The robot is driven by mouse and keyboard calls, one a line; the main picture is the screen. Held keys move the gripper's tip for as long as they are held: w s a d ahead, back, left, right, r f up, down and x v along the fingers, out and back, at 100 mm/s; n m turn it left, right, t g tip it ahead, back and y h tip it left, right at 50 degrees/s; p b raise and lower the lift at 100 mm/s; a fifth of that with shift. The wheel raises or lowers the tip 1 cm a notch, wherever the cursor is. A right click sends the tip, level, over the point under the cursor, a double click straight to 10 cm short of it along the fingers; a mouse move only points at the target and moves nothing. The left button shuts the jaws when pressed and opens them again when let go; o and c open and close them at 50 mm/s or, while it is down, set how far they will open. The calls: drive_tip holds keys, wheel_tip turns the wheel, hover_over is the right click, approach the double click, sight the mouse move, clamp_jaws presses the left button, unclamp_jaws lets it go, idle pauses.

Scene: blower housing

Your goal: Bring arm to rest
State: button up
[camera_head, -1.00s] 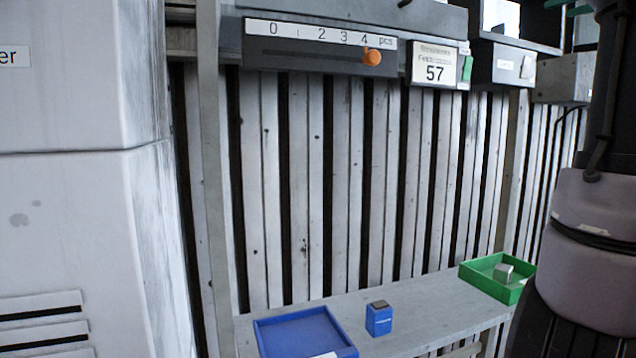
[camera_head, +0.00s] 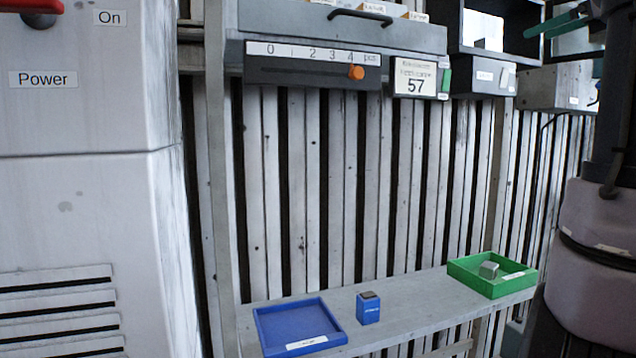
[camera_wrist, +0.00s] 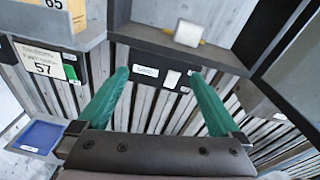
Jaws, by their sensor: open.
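My gripper (camera_wrist: 158,98) has two green fingers that stand wide apart, with nothing between them in the wrist view. Beyond the fingers is a dark shelf box with a labelled front (camera_wrist: 160,74). In the head view, green fingertips (camera_head: 556,22) show at the upper right, in front of the dark open shelf. My arm runs down the right edge of the head view and hides what lies behind it.
A bench (camera_head: 408,306) carries an empty blue tray (camera_head: 268,334), a small blue box (camera_head: 368,311) and a green tray (camera_head: 462,276) holding a grey metal block (camera_head: 488,270). A slider panel (camera_head: 300,70) hangs above. A light cabinet (camera_head: 75,200) fills the left side.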

drive_tip(key=s+a+f+n+g, duration=0.25)
drive_tip(key=a+f+n, duration=0.25)
drive_tip(key=a+f, duration=0.4)
drive_tip(key=s+a+f+n+g, duration=0.1)
drive_tip(key=a+f+n+g, duration=0.3)
drive_tip(key=a+f+n, duration=0.45)
drive_tip(key=s+a+f+n+h, duration=0.2)
drive_tip(key=s+a+f+n, duration=0.3)
drive_tip(key=s+f+n, duration=0.1)
drive_tip(key=s+a+f+n+g+h, duration=0.1)
drive_tip(key=s+a+f+n+h, duration=0.1)
drive_tip(key=s+a+f+n, duration=0.3)
wheel_tip(320, 180, down, 3)
drive_tip(key=shift+s+f+n, duration=0.2)
drive_tip(key=shift+s+n, duration=0.2)
drive_tip(key=shift+n, duration=0.25)
